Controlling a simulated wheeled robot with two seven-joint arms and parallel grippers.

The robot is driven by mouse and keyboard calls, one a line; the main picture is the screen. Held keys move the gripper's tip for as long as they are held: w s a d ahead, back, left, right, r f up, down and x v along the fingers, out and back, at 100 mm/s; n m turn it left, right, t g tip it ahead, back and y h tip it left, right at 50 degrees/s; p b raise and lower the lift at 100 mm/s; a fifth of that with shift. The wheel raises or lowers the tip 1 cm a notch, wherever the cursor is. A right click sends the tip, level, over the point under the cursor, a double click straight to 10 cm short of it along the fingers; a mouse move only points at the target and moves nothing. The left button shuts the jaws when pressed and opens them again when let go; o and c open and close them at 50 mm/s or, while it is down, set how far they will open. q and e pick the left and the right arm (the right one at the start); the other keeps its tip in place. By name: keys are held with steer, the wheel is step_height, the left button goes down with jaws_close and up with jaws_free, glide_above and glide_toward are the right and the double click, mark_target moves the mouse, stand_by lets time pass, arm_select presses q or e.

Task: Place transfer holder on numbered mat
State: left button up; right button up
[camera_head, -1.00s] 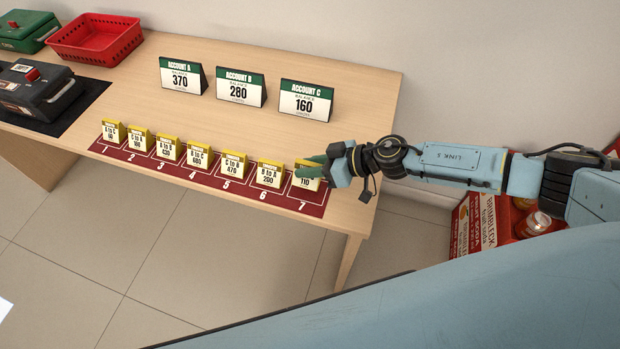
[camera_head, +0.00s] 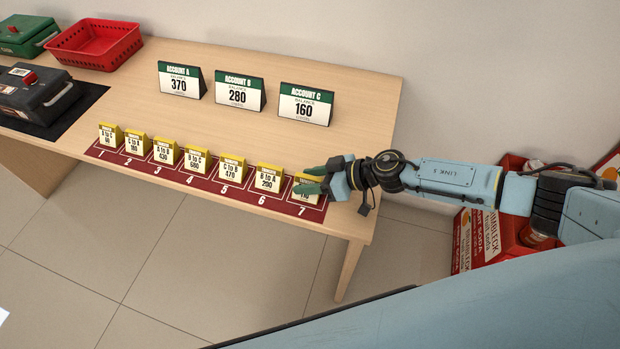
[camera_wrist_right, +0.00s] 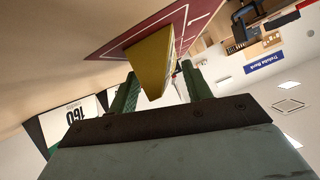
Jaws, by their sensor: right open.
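The dark red numbered mat (camera_head: 235,199) lies along the front edge of the wooden table. Yellow transfer holders with white labels stand on its numbers 1 to 7, among them the "B to A 200" holder (camera_head: 267,180) on 6. The holder on 7 (camera_head: 306,194) is partly covered by my right gripper (camera_head: 313,179). In the right wrist view this yellow holder (camera_wrist_right: 152,62) stands in front of and between the open green fingers (camera_wrist_right: 160,95); I cannot tell whether they touch it. My left gripper is not in view.
Account signs A (camera_head: 181,81), B (camera_head: 240,91) and C (camera_head: 306,104) stand behind the mat. A red basket (camera_head: 97,45), a green box (camera_head: 27,36) and a black box (camera_head: 35,92) are at the left. Soda crates (camera_head: 490,235) stand right of the table. The table between signs and mat is clear.

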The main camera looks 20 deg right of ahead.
steer(key=shift+s+d+r, duration=0.1)
steer(key=shift+d+r, duration=0.1)
steer(key=p+v, duration=0.1)
steer(key=v, duration=0.9)
steer(key=shift+s+d+r+p, duration=0.15)
steer(key=shift+d+p, duration=0.1)
steer(key=shift+p, duration=0.15)
steer(key=shift+s+d+r, duration=0.15)
steer(key=shift+d+r, duration=0.05)
steer(key=shift+d, duration=0.15)
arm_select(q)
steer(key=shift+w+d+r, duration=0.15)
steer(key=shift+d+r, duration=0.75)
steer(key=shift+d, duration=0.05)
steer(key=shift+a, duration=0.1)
